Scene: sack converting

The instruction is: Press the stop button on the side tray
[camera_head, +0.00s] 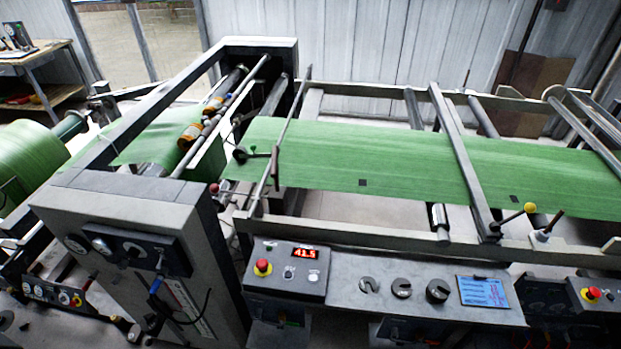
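The box stands on the left end of a grey side tray (345,315) along the machine's front. Another red button on yellow (592,294) is on a dark box at the far right. A smaller red and yellow button (76,301) is on a panel at the lower left. I cannot tell whether any button is pressed. Neither of my grippers is in view.
Black knobs (402,288) and a blue card (482,292) lie right of the control box. Green sheet (350,160) runs through the frame behind. A grey cabinet (130,215) stands left of the tray. A yellow-knobbed lever (528,208) rises above the rail.

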